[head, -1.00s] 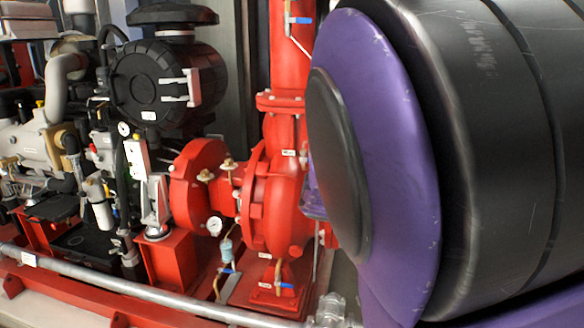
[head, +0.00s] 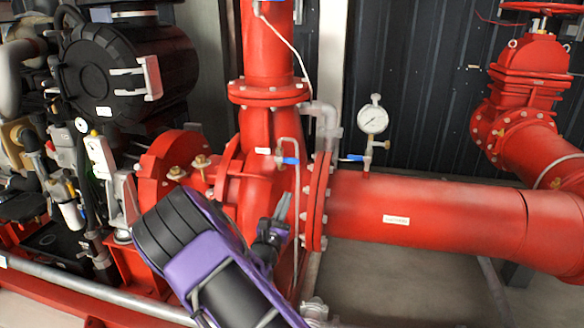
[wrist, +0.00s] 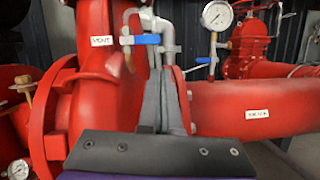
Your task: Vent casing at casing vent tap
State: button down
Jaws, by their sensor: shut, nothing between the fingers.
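The casing vent tap (head: 290,160) has a blue lever on a thin pipe at the red pump casing (head: 255,195). In the wrist view the tap's blue lever (wrist: 140,40) lies level, beside a label reading VENT (wrist: 102,41). My gripper (head: 283,206) is shut and empty, pointing up, below the tap in the head view. In the wrist view my gripper (wrist: 164,78) has its fingertips just below and right of the lever, against the background of the grey pipe elbow. I cannot tell whether they touch anything.
A pressure gauge (head: 372,119) with another blue-handled valve (head: 352,158) stands on the red suction pipe (head: 430,205) to the right. A black engine air filter (head: 125,70) is at the left. A grey rail (head: 95,292) runs low in front.

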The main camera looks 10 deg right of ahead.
aim_at(290, 184)
jog(key=f, duration=0.1)
jog(key=f+n+y, duration=0.1)
jog(key=w+a+f+n, duration=0.1)
jog(key=shift+w+f+y, duration=0.1)
jog(key=shift+f+y, duration=0.15)
jog(key=shift+y, duration=0.15)
jog(key=shift+d, duration=0.1)
jog(key=x, duration=1)
jog(key=shift+r+b, duration=0.25)
jog(key=shift+b, duration=0.1)
notch_tip(290, 184, up, 3)
jog(key=shift+f, duration=0.1)
jog(key=shift+r, duration=0.65)
